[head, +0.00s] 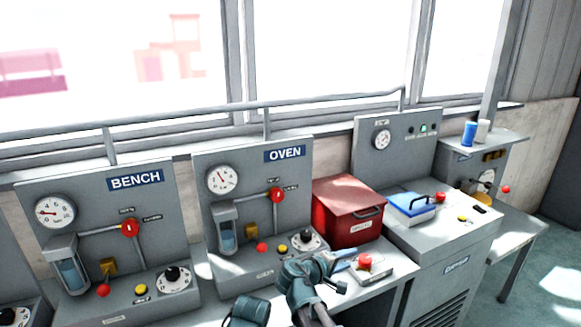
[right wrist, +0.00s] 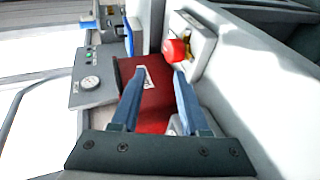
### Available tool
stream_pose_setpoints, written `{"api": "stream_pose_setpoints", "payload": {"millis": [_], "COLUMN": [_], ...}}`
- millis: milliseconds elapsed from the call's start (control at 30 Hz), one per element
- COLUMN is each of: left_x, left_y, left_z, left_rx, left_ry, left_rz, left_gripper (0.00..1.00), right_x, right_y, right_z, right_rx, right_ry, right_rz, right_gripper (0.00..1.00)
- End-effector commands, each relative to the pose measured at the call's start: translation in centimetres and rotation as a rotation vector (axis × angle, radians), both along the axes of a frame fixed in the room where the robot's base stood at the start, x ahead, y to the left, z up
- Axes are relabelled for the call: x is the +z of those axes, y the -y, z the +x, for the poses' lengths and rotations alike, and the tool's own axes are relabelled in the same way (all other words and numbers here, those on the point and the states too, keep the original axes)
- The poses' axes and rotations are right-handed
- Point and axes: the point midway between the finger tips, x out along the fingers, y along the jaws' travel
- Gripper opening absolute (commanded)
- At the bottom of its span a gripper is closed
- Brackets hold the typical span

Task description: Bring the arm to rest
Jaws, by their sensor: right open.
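My right gripper (head: 350,262) is in the lower middle of the head view, above the bench top in front of the red box (head: 348,212). In the right wrist view its two blue fingers (right wrist: 158,80) stand apart with nothing between them. The red box (right wrist: 150,100) shows behind the fingers. A red push button (head: 365,262) on a small grey plate lies close to the fingertips; it also shows in the right wrist view (right wrist: 176,50). I cannot tell whether they touch. My left gripper is not in view.
The OVEN panel (head: 285,154) and BENCH panel (head: 137,180) stand to the left, with gauges, red valves and knobs. A blue-lidded box (head: 408,205) sits on the grey cabinet (head: 455,265) at right. Blue and white cups (head: 468,133) stand farther right. Open floor (head: 545,265) shows at far right.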

Motion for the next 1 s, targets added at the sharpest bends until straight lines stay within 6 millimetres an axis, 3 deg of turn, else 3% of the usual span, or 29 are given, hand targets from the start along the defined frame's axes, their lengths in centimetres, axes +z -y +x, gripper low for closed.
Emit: {"api": "stream_pose_setpoints", "payload": {"millis": [33,200,400,500,700,1000], "left_x": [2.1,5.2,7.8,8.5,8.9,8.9], "left_y": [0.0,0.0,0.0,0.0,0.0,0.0], "left_z": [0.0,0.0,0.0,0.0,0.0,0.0], "left_rx": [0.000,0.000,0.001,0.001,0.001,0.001], "left_ry": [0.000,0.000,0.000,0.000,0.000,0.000], "left_rz": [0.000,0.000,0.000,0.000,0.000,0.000], "left_gripper": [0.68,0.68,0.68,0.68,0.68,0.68], "right_x": [0.0,-3.8,-5.4,-5.4,-5.3,-5.4], "right_y": [-0.7,-5.1,-11.4,-13.6,-15.6,-15.7], "right_z": [-2.3,-9.4,-17.1,-19.7,-21.9,-21.9], "right_rx": [-0.029,-0.133,-0.205,-0.223,-0.235,-0.235], "right_ry": [-0.041,-0.227,-0.463,-0.551,-0.630,-0.634], "right_rz": [0.101,0.454,0.763,0.856,0.937,0.941], "right_gripper": [0.45,0.45,0.45,0.45,0.45,0.45]}}
